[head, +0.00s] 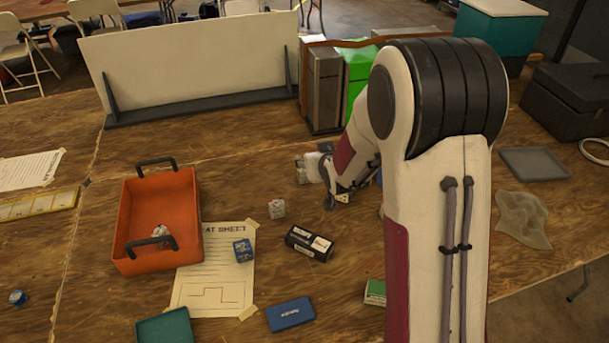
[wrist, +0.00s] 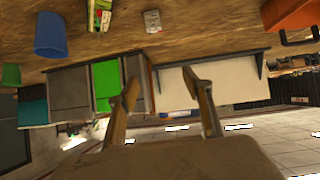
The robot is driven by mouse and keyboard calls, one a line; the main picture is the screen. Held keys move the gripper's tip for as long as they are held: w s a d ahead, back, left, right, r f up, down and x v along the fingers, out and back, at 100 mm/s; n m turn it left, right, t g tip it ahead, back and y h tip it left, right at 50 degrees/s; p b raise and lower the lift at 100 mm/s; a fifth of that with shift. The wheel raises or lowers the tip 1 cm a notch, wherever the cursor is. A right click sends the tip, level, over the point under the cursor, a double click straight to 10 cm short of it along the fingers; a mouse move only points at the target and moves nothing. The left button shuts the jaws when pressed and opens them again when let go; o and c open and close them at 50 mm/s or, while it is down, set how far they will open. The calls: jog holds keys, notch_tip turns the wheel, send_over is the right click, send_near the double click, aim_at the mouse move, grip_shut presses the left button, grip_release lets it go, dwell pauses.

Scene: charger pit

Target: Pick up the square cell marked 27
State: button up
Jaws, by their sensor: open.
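I cannot read the number 27 on any cell. Another whitish block (head: 301,172) sits farther back, next to my wrist. A blue-sided block (head: 243,250) sits on the printed sheet, and a grey-white one (head: 165,238) lies in the orange tray (head: 127,218). In the wrist view, which is upside down, a small whitish block (wrist: 152,21) lies on the table beyond the fingers. My gripper (wrist: 162,79) is open and empty, its fingers apart.
A black box (head: 309,243) and a blue case (head: 290,314) lie on the table. A white panel (head: 200,57) and grey and green boxes (head: 323,88) stand at the back. A blue cup (wrist: 50,36) shows in the wrist view. A grey tray (head: 534,163) lies right.

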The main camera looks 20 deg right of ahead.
jog(key=t, duration=0.2)
send_near(304, 170)
jog(key=shift+s+d+r, duration=0.1)
jog(key=shift+s+d, duration=0.25)
jog(key=shift+s, duration=0.05)
jog(key=shift+f+y, duration=0.3)
jog(key=shift+f, duration=0.3)
jog(key=shift+w, duration=0.15)
jog(key=shift+x, duration=3.3)
jog(key=shift+w, duration=0.1)
jog(key=shift+x, duration=2.55)
jog(key=shift+r, duration=0.1)
jog(key=c, duration=1.3)
